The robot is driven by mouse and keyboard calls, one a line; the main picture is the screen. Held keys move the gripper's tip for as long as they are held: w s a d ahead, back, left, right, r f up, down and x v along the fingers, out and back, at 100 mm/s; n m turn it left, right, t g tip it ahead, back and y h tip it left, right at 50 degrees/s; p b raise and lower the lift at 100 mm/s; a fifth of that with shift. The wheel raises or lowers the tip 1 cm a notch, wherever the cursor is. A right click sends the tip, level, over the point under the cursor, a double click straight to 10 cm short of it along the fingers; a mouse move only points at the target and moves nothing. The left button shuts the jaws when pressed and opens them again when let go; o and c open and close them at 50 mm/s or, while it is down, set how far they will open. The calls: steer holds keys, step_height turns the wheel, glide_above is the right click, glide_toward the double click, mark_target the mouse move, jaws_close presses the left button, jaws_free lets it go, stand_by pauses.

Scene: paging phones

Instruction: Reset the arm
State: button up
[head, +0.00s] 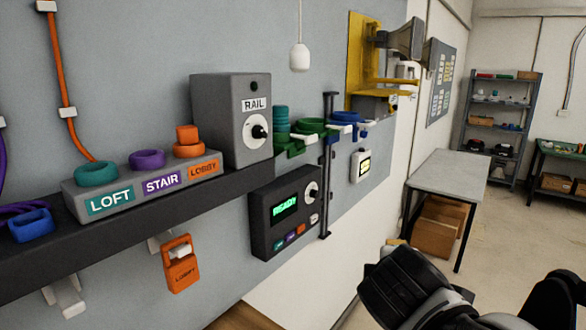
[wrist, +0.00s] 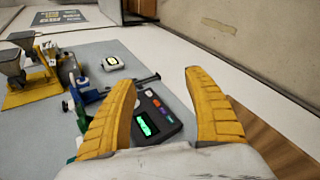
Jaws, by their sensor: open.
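My gripper (wrist: 163,115) shows in the wrist view as two yellow ridged fingers spread well apart, with nothing between them but the background. In the head view, part of my arm shows at the lower right, in front of the wall panel and clear of it; the fingertips are not clear there. The dark control box (head: 286,212) with a green READY screen hangs on the grey panel. It also shows beyond the fingers in the wrist view (wrist: 165,118), partly hidden by the left finger.
A dark shelf (head: 130,222) holds the grey LOFT, STAIR and LOBBY block (head: 140,190) and the RAIL box (head: 232,115). An orange LOBBY tag (head: 180,265) hangs below. A yellow bracket (head: 358,60) with horns juts out farther along. A table (head: 448,172) stands behind; floor at right is open.

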steer(key=s+f+m+g+y+b, duration=0.1)
steer(key=s+f+m+b, duration=0.2)
steer(key=f, duration=0.6)
steer(key=s+f+m+g+y+b, duration=0.1)
steer(key=s+f+m+b, duration=0.3)
steer(key=f, duration=0.5)
steer(key=s+f+m+g+y+b, duration=0.1)
steer(key=s+f+m+y+b, duration=0.1)
steer(key=s+f+m+b, duration=0.2)
step_height(320, 180, down, 6)
steer(key=m+b, duration=0.3)
steer(key=m, duration=0.1)
steer(key=shift+s+d, duration=0.2)
steer(key=shift+d, duration=0.05)
